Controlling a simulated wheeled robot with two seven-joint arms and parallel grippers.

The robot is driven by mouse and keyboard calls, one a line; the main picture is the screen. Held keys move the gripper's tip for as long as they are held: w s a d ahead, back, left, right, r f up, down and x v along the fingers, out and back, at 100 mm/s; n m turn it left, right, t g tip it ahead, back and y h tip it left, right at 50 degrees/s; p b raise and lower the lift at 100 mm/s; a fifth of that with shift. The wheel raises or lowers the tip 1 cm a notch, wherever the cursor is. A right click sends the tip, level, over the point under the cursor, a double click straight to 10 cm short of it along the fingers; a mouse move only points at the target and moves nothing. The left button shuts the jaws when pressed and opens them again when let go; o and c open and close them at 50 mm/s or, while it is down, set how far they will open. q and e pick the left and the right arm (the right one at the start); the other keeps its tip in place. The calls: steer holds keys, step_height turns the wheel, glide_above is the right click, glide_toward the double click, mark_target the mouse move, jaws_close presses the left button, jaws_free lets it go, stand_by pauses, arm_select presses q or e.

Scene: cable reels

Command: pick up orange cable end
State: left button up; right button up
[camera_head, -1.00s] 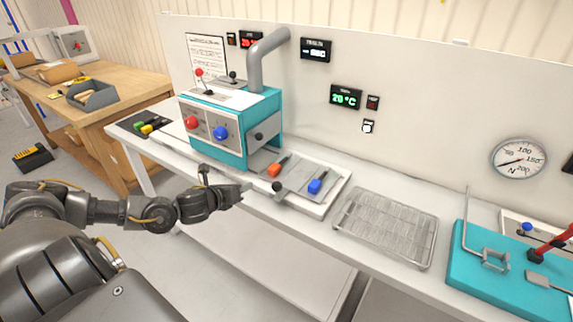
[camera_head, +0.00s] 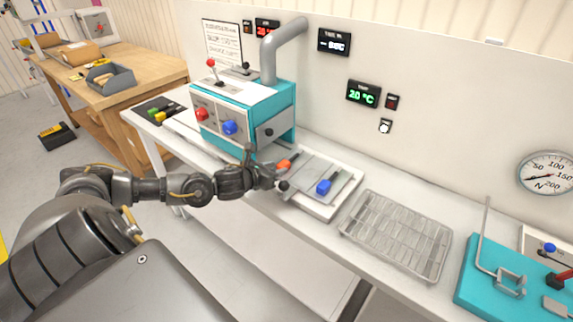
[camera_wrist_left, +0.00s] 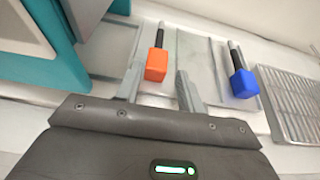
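The orange cable end (camera_head: 285,163) lies on a shallow pale tray (camera_head: 325,213) on the bench, partly hidden by my left gripper. In the left wrist view it is an orange block (camera_wrist_left: 157,66) with a dark rod behind it. My left gripper (camera_head: 272,172) is at the tray's near left edge, close to the orange cable end. In the wrist view its two fingers (camera_wrist_left: 158,98) are apart with nothing held. The orange block appears between and just beyond them; I cannot tell the height gap. My right gripper is not in view.
A blue cable end (camera_head: 323,187) lies right of the orange one on the same tray. A teal machine (camera_head: 262,133) with red and blue knobs stands close behind and left of my gripper. A wire rack (camera_head: 398,235) lies right of the tray.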

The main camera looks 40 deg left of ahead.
mark_target(280, 166)
arm_select(q)
steer(key=p+x, duration=0.2)
steer(key=x, duration=0.2)
steer(key=shift+w+a+f, duration=0.15)
steer(key=shift+a, duration=0.05)
steer(key=shift+w+f, duration=0.15)
steer(key=shift+w, duration=0.1)
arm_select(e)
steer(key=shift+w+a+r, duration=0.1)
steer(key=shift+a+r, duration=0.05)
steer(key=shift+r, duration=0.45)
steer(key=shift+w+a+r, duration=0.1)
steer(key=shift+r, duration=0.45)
arm_select(q)
steer(key=c, duration=0.8)
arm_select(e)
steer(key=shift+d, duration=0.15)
